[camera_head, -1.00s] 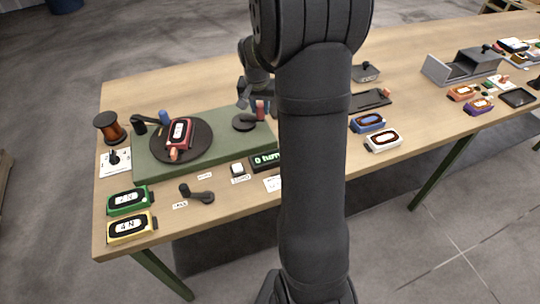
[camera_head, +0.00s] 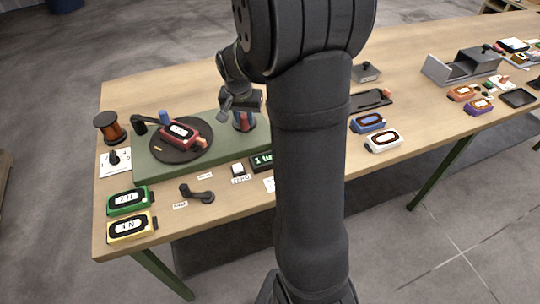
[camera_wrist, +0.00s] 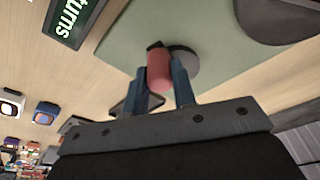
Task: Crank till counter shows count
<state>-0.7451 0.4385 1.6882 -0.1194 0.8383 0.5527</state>
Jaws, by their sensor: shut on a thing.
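My gripper (camera_head: 243,122) is shut on the red crank handle (camera_wrist: 158,70), with a blue finger on each side of it in the wrist view. The handle stands by a dark crank disc (camera_wrist: 184,62) on the green base (camera_head: 205,161). The counter (camera_head: 263,161) at the base's front edge reads "1 tu…", the rest hidden behind my arm. The wrist view shows its end, "turns" (camera_wrist: 72,17). A dark turntable (camera_head: 160,152) on the base carries a red-cased device (camera_head: 180,133), lying tilted to the right.
Green (camera_head: 128,201) and yellow (camera_head: 131,228) cased devices lie front left. A loose black crank (camera_head: 198,194) and a white button block (camera_head: 238,170) lie before the base. A copper spool (camera_head: 109,127) stands left. Blue (camera_head: 368,123) and white (camera_head: 383,141) devices lie right of my arm.

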